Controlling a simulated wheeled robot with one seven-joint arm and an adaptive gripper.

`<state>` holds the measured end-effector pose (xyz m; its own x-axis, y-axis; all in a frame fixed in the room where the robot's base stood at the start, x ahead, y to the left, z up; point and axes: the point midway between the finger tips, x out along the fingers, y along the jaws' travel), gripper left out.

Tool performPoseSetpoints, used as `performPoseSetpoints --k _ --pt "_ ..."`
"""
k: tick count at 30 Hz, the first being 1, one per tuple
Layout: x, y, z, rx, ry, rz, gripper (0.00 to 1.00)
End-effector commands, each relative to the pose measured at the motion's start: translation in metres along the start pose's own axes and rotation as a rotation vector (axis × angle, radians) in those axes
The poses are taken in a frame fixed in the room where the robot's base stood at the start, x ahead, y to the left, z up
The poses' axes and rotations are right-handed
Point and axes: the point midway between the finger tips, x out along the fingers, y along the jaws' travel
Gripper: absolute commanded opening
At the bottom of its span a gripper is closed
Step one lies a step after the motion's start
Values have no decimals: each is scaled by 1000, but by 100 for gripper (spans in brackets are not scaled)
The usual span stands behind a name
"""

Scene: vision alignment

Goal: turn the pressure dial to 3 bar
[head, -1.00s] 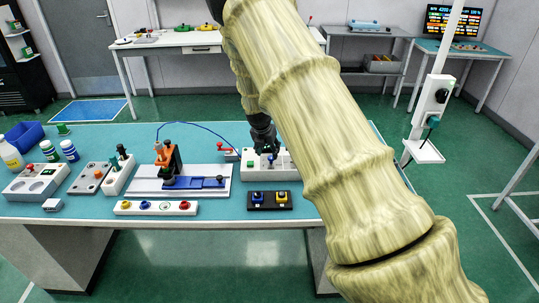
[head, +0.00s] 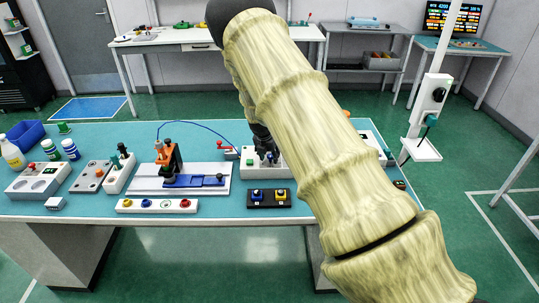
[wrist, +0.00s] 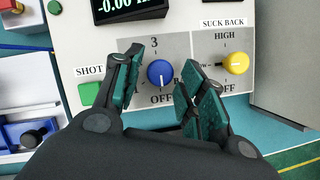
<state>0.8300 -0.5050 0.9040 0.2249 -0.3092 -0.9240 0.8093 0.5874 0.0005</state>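The blue pressure dial (wrist: 160,73) sits on a grey plate of the white dispenser panel (wrist: 72,32) in the wrist view. A "3" is printed above the dial and "OFF" below it. A small white mark shows on its lower part, toward OFF. My gripper (wrist: 161,66) is open, with one teal-padded finger left of the dial and the other to its right. Gaps show between the fingers and the dial, so it is not gripped. In the head view, my gripper (head: 265,146) is low at the white dispenser (head: 247,161), and my arm hides much of it.
A yellow suck back knob (wrist: 236,63) is close to the right finger. A green SHOT button (wrist: 91,94) is by the left finger. A dark display (wrist: 128,7) tops the panel.

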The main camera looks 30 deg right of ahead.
Motion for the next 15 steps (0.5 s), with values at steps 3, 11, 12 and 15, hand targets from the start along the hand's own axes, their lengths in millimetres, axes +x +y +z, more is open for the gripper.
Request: performPoseSetpoints --k 3,11,12,15 --pt "0 0 0 0 0 0 13" --pt "0 0 0 3 0 -2 0" --pt "0 0 0 6 0 -4 0" --pt "0 0 0 24 0 -11 0"
